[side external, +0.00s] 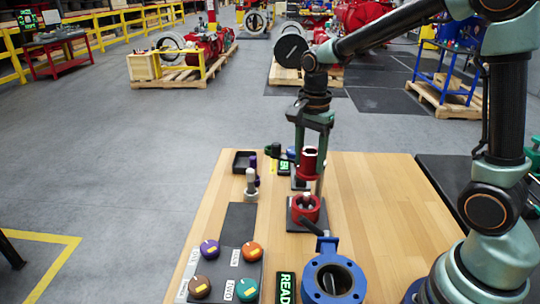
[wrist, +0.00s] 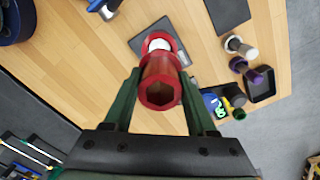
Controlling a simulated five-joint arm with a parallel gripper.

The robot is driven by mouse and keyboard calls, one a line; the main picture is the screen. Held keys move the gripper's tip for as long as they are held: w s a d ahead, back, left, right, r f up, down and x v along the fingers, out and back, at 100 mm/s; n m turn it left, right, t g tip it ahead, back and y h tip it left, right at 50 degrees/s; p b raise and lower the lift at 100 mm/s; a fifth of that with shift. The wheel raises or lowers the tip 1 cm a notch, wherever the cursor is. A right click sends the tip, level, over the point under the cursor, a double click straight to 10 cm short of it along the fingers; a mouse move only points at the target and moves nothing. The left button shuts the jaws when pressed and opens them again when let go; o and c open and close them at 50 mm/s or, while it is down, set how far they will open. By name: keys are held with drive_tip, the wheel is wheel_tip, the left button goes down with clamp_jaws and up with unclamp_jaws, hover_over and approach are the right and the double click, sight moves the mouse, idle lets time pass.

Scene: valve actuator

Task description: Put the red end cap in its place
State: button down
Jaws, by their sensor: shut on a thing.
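The red end cap (side external: 309,160) is a short red cylinder with a hexagonal recess in its end, which shows in the wrist view (wrist: 160,94). My gripper (side external: 312,168) is shut on it, with one green finger on each side in the wrist view (wrist: 161,78). The cap is upright, a little above a red round housing (side external: 306,208) on a dark plate. A pale stem stands inside the housing. In the wrist view the cap hides part of the housing (wrist: 174,45).
A blue valve body (side external: 333,279) with a dark lever stands in front of the housing. Pale and purple pegs (side external: 251,186) and a black tray (side external: 244,161) are left of it. Coloured knobs (side external: 210,249) sit front left. The wooden table (side external: 380,205) is clear at right.

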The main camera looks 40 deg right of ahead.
hover_over(306, 193)
drive_tip(key=shift+s+f, duration=0.1)
drive_tip(key=shift+f, duration=2.2)
drive_tip(key=shift+f, duration=2.05)
drive_tip(key=shift+c, duration=0.6)
unclamp_jaws()
wheel_tip(306, 193, up, 12)
